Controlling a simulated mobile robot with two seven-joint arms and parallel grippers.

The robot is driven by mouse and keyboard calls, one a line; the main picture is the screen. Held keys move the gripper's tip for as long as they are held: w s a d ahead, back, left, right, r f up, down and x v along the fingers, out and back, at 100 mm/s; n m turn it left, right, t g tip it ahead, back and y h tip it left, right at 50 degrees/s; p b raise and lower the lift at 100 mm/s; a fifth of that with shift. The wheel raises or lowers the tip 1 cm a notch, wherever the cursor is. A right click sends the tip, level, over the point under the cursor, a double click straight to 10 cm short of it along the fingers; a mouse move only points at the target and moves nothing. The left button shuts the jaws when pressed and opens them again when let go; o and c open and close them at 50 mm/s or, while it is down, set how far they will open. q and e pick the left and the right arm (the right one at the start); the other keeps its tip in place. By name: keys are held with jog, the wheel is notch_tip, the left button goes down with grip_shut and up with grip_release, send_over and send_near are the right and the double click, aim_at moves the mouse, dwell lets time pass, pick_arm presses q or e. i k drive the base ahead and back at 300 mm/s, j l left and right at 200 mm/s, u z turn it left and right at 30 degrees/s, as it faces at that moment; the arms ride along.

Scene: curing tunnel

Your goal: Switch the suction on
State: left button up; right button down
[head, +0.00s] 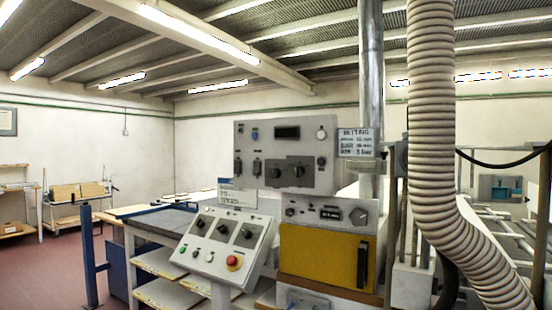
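A sloped grey control panel (223,245) stands in the middle, with several dark knobs and switches, a green button (209,257) and a red button on a yellow ring (234,263). Behind it is an upright grey panel (300,133) with a dark display, switches and dark plates. To the right is a yellow-fronted box (325,256) with a black handle and a dial strip above. I cannot read which switch is for suction, or its position. Neither of my grippers is in view.
A ribbed hose (431,110) hangs at the right, beside a metal pipe (371,85). A sign (356,142) hangs by the pipe. A blue post (89,255) stands at the left before a grey-topped table (167,220). Red floor (50,275) is open at the left.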

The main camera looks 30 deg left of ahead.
aim_at(256, 164)
jog(key=i+j, duration=0.15)
jog(key=j, duration=0.25)
jog(key=i+j, duration=0.15)
jog(key=j, duration=0.25)
jog(key=i+j, duration=0.1)
jog(key=j, duration=0.3)
jog(key=i+j, duration=0.15)
jog(key=j, duration=0.3)
jog(key=i+j, duration=0.15)
jog(key=j, duration=0.25)
jog(key=i+j, duration=0.15)
jog(key=j, duration=0.25)
jog(key=i+j, duration=0.1)
jog(key=j, duration=0.3)
jog(key=u, duration=0.05)
